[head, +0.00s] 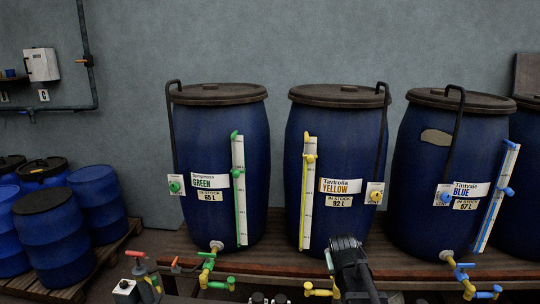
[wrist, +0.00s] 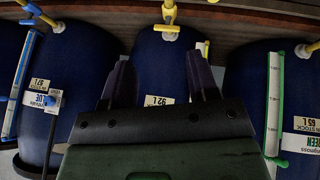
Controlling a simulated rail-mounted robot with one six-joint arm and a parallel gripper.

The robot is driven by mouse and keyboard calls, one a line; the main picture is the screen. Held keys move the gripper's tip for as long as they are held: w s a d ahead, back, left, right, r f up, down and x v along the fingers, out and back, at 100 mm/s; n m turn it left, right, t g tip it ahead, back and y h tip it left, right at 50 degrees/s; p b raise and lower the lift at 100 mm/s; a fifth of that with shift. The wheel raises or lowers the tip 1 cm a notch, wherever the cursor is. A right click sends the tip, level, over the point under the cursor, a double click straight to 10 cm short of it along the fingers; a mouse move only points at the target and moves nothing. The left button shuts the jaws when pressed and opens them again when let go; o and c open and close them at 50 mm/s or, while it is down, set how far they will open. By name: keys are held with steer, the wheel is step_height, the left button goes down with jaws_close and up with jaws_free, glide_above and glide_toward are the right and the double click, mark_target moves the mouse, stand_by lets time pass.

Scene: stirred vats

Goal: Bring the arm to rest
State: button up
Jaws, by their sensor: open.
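My gripper (wrist: 162,72) is open, with its two dark fingers spread apart in the wrist view. Nothing is held between them. The wrist picture is upside down, and the yellow-labelled vat (wrist: 160,70) shows behind and between the fingers, with its 92 L tag. In the head view a dark part of my arm stands low in front of that vat (head: 335,225), right of its yellow tap (head: 318,290). The fingertips cannot be made out there.
The green-labelled vat (head: 222,130) stands left and the blue-labelled vat (head: 440,140) right, on a wooden shelf (head: 285,262). Taps, including the green (head: 210,270) and blue (head: 465,275), jut forward. Small blue drums (head: 55,235) stand far left.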

steer(key=s+a+f+g+y, duration=0.1)
steer(key=s+a+g, duration=0.1)
steer(key=s, duration=0.7)
steer(key=s+a+f+g+y, duration=0.1)
steer(key=s+a+g, duration=0.2)
steer(key=s, duration=0.7)
steer(key=shift+s+a+f+g+y, duration=0.2)
steer(key=shift+a+f+g+y, duration=0.15)
steer(key=shift+a, duration=0.25)
steer(key=shift+r, duration=0.1)
